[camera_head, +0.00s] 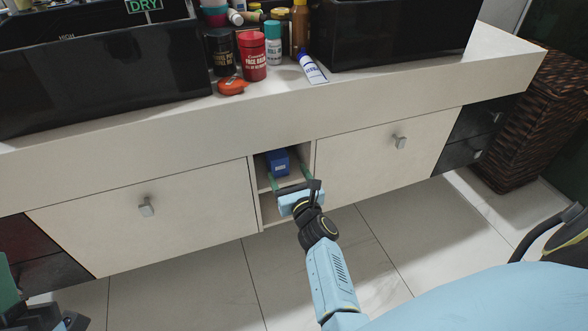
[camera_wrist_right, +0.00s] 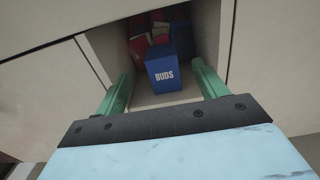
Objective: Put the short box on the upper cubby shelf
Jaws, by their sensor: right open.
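A blue box (camera_head: 278,163) stands on the upper shelf of the open cubby between the two drawer fronts. In the right wrist view the same box (camera_wrist_right: 163,72) shows white lettering "BUDS". I take it for the short box. My right gripper (camera_head: 289,178) is open at the cubby mouth. In the wrist view its green fingers (camera_wrist_right: 162,76) lie left and right of the box, with a gap on each side. I see no contact. A part of my left gripper (camera_head: 45,318) shows at the lower left corner; its jaws are not clear.
Red and dark items (camera_wrist_right: 148,32) sit behind the box in the cubby. The lower cubby (camera_head: 273,210) is partly behind my gripper. Bottles, a red can (camera_head: 252,57) and a tube (camera_head: 311,68) crowd the counter between black sinks. A wicker basket (camera_head: 535,120) stands right.

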